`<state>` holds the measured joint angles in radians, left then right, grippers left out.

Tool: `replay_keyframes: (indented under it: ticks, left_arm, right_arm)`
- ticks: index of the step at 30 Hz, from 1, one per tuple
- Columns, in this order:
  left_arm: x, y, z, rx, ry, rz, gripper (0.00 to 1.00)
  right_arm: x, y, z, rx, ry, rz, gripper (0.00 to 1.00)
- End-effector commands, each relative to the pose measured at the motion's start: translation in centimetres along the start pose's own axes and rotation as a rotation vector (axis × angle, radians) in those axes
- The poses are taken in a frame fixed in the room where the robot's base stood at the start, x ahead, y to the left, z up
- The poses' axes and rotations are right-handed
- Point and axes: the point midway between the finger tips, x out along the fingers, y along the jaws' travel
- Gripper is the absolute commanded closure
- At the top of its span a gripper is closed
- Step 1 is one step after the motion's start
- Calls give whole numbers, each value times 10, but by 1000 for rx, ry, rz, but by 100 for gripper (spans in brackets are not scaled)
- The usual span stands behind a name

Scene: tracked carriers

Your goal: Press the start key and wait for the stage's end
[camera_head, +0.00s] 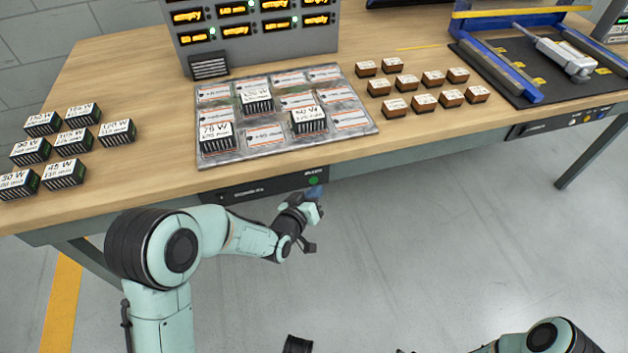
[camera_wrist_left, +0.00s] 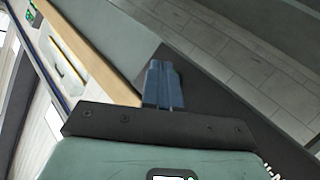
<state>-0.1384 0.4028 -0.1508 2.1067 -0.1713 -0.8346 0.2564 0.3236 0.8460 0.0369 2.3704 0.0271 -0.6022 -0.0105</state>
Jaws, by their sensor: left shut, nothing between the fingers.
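A dark control strip (camera_head: 265,188) runs along the table's front edge below the tray. A round green key (camera_head: 313,181) sits near its right end, with a small label above it that I cannot read. My left gripper (camera_head: 315,192) is just below and in front of this key, its fingers pointing up towards the strip. I cannot tell whether the fingertips touch the key. In the left wrist view the blue fingers (camera_wrist_left: 161,84) are shut together with nothing between them. My right arm shows at the lower right, but its gripper is out of view.
A metal tray (camera_head: 357,133) holds several labelled black blocks. More black blocks (camera_head: 72,142) stand at the left, small brown blocks (camera_head: 424,102) at the right. A grey display rack (camera_head: 258,37) stands behind. A second control strip (camera_head: 560,122) is at the right edge.

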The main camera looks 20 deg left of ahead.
Motion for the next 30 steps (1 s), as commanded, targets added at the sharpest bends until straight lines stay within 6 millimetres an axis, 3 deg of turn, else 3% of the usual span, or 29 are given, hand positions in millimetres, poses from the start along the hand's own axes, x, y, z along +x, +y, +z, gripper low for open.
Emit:
replay_keyframes:
  ticks: [11, 24, 30]
  left_arm:
    - [-3, 3, 2, 0, 0, 2, 100]
    - [-32, 24, 23, 0, -1, 2, 100]
    - [-36, 27, 26, 1, 0, 1, 100]
  right_arm:
    - [0, 0, 0, 0, 0, 0, 100]
    - [-4, -1, -1, 0, 1, 0, 100]
    - [-4, -1, -1, 0, 1, 0, 100]
